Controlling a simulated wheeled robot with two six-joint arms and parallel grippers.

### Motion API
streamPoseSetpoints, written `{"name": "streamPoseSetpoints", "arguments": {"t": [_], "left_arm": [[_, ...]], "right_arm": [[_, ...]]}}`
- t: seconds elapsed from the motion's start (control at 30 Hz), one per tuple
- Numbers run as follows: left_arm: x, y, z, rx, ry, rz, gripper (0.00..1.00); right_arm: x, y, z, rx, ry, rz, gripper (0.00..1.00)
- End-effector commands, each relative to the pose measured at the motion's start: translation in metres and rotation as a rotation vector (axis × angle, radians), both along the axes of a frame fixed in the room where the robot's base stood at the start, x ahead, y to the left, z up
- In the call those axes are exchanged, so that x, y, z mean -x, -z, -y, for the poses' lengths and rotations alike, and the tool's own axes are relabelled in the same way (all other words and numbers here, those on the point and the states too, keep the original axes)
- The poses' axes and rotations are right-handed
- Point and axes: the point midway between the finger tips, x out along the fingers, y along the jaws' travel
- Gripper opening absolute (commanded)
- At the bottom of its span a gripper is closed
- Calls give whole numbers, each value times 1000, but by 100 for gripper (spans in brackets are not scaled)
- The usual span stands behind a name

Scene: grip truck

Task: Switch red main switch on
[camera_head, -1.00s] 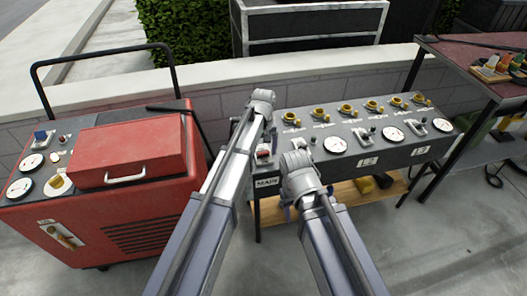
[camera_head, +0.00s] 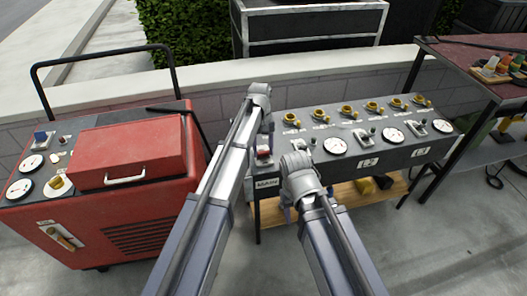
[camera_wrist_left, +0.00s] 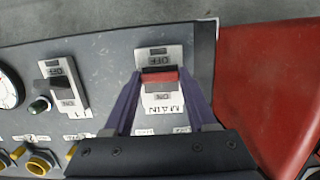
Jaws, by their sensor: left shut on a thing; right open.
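The red main switch (camera_head: 263,152) sits at the left end of the grey control panel (camera_head: 375,160), on a plate labelled MAIN. In the left wrist view the red switch (camera_wrist_left: 158,77) lies between the OFF and ON marks, and that view is upside down. My left gripper (camera_wrist_left: 160,88) has its two purple fingers on either side of the red switch, shut on it. In the head view the left gripper (camera_head: 267,136) reaches down to the panel, partly hidden by its arm. My right gripper (camera_head: 291,208) is open and empty in front of the panel, mostly hidden by its wrist.
A red generator (camera_head: 140,225) with dials stands to the left. The panel carries several yellow sockets, white gauges (camera_head: 335,145) and other switches (camera_wrist_left: 62,84). A shelving table (camera_head: 480,70) stands at the right. Open floor lies front right.

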Motion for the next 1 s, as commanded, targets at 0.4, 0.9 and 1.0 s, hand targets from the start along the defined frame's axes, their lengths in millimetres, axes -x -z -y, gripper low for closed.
{"name": "streamPoseSetpoints", "arguments": {"t": [0.4,0.9,1.0], "left_arm": [[-9,0,-3,65,0,-200,2],[-9,0,-3,64,1,-197,88],[-9,0,-3,64,1,-197,88]], "right_arm": [[0,12,0,0,0,0,51],[0,12,0,0,0,0,51],[0,12,0,0,0,0,51]]}}
